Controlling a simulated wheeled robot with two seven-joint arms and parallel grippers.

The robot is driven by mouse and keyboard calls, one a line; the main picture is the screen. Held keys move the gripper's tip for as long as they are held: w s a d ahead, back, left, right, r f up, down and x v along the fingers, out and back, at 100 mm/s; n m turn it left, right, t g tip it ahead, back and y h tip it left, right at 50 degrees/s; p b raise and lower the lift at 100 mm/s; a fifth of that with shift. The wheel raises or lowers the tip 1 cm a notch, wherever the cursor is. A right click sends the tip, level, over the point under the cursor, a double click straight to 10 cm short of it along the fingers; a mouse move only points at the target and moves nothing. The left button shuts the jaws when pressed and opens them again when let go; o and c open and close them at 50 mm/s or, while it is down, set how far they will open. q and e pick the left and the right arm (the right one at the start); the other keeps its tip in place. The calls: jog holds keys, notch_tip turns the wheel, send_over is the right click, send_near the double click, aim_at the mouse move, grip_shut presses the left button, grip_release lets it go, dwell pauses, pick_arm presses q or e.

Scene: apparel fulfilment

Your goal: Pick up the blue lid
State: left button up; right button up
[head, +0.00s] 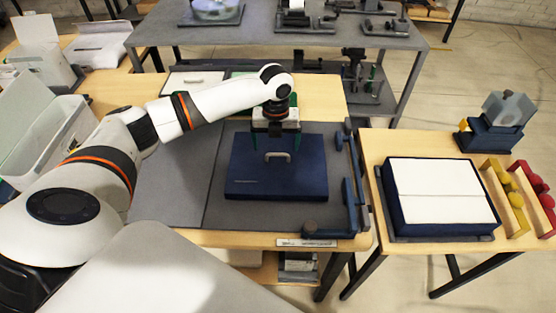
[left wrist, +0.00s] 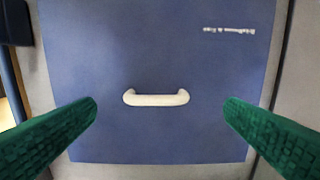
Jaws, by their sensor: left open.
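The blue lid (head: 262,182) lies flat on a grey mat on the wooden table in the head view. It has a pale handle (head: 278,156) near its middle. In the left wrist view the lid (left wrist: 160,50) fills most of the picture, with the handle (left wrist: 156,98) between my fingers. My left gripper (head: 275,130) is above the far part of the lid. Its green fingers (left wrist: 160,112) are open wide, one on each side of the handle and apart from it. My right gripper is not in view.
Dark blue stops (head: 350,195) stand along the mat's right side. White boxes (head: 45,130) stand at left.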

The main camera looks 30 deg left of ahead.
aim_at(277, 151)
pick_arm(q)
jog(key=shift+w+d+f+p, duration=0.1)
jog(key=shift+f+p, duration=0.2)
jog(key=shift+f, duration=0.6)
notch_tip(277, 151, down, 2)
jog(key=shift+f, duration=0.2)
jog(key=shift+w+f, duration=0.1)
jog(key=shift+f, duration=0.4)
jog(key=c, duration=0.9)
jog(key=shift+c, duration=1.1)
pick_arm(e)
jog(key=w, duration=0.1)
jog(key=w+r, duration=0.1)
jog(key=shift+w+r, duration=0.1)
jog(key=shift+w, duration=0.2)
